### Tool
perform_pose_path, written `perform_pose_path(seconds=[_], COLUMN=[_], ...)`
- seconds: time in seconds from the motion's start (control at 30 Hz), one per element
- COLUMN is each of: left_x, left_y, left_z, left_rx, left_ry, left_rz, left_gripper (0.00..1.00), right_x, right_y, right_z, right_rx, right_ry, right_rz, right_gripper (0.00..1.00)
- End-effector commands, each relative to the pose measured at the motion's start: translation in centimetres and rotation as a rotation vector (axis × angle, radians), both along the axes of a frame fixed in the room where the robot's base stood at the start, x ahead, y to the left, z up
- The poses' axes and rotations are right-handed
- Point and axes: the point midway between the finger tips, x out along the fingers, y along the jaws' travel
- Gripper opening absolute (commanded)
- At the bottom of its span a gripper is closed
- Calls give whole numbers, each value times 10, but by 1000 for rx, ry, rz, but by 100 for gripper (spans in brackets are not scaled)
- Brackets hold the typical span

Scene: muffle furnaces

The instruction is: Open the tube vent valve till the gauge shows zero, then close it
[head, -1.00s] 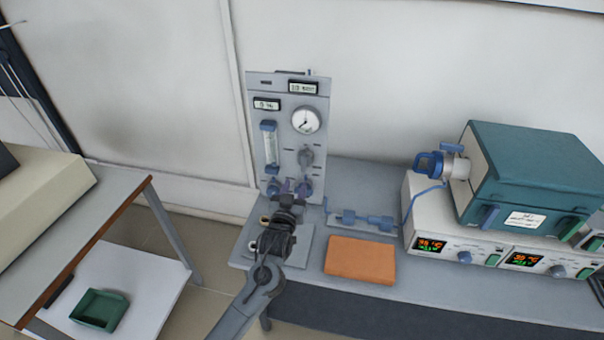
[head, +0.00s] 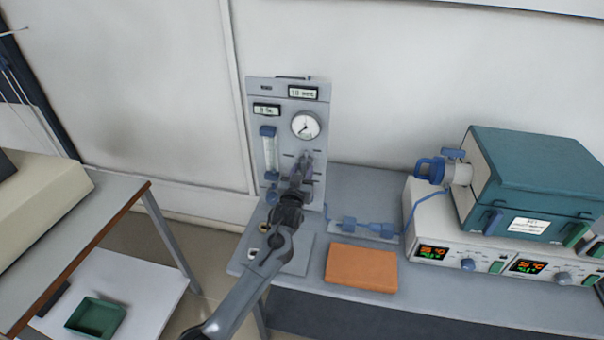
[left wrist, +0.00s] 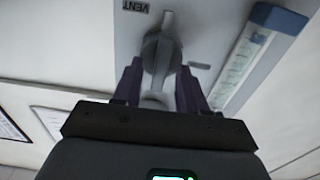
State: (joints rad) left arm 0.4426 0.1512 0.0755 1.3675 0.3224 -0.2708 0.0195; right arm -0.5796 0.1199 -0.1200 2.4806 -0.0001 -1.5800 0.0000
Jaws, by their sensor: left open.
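The grey gas panel (head: 285,90) stands upright at the back of the bench. Its round white gauge (head: 305,125) has a dark needle, too small to read surely. The vent valve knob (left wrist: 162,48) is grey with a raised bar handle, beside a label reading VENT, upside down in the left wrist view. My left gripper (head: 302,168) is in front of the panel below the gauge and largely covers the knob in the head view. In the left wrist view its open purple fingers (left wrist: 160,80) lie either side of the knob's near part; contact cannot be told.
A blue-capped flowmeter tube (head: 269,150) is close left of my gripper in the head view. Lower panel knobs are partly hidden. An orange block (head: 361,268) and blue tube fittings (head: 368,228) lie on the bench. A teal furnace (head: 530,180) stands at right.

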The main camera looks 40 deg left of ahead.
Motion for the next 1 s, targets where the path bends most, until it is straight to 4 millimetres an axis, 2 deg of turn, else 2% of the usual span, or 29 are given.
perform_pose_path(seconds=[0.13, 0.4, 0.77, 1.0], left_x=[0, 0, 0, -1], left_y=[0, 0, 0, 1], left_z=[0, 0, 0, 1], left_rx=[0, 0, -27, -133], left_ry=[0, 0, -12, -60], left_rz=[0, 0, 0, 1], left_gripper=[40, 0, 0, 0], right_x=[0, 0, 0, 0], right_y=[0, 0, 0, 0], right_z=[0, 0, 1, 8], right_rx=[0, 0, 0, 0], right_ry=[1, 1, 1, 2], right_rz=[0, 0, 0, 0], right_gripper=[43, 43, 43, 43])
